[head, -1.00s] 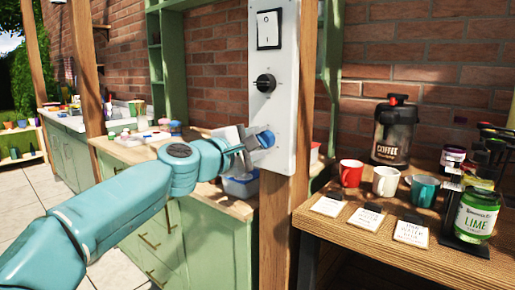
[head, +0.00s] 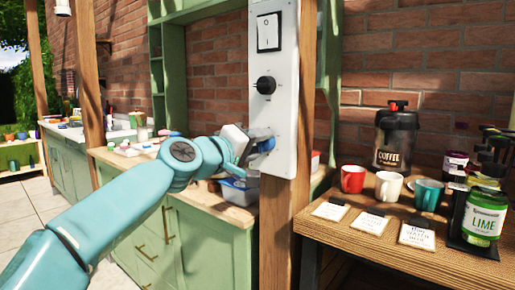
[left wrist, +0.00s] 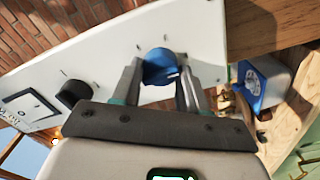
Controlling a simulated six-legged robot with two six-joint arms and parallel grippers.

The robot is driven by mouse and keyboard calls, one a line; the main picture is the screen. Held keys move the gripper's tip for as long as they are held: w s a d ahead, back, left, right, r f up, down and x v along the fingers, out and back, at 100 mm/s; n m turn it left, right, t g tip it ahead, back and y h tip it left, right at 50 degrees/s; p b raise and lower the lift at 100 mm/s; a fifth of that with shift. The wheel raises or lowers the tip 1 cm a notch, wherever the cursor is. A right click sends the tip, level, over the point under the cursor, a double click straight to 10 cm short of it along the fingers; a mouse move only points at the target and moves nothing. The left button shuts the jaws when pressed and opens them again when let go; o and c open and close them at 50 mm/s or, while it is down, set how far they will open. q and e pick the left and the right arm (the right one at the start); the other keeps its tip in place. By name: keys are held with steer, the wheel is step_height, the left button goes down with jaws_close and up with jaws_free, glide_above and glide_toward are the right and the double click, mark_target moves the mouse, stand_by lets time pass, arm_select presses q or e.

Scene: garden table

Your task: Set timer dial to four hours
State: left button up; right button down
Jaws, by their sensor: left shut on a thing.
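A white control panel (head: 287,100) is fixed on a wooden post. It carries a rocker switch (head: 269,32) at the top, a black knob (head: 265,85) in the middle and a blue dial (head: 266,145) at the bottom. My left gripper (head: 258,142) is shut on the blue dial. In the left wrist view the blue dial (left wrist: 160,66) sits between the two fingers, with tick marks on the panel around it. The fingers hide part of the dial, and I cannot read its setting. My right gripper is not in view.
A wooden table (head: 390,240) at the right holds a coffee dispenser (head: 395,138), several mugs, label cards and a lime jar (head: 483,215). A green cabinet (head: 215,235) with a wooden top and a blue-and-white container (head: 238,190) stand behind my left arm.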

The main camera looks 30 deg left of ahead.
arm_select(q)
steer(key=shift+m, duration=0.3)
stand_by(0.4)
steer(key=o, duration=1)
steer(key=shift+o, duration=0.2)
steer(key=s+a+b, duration=0.1)
steer(key=s+b, duration=0.1)
steer(key=s, duration=1.4)
steer(key=shift+a, duration=0.15)
steer(key=shift+s, duration=0.1)
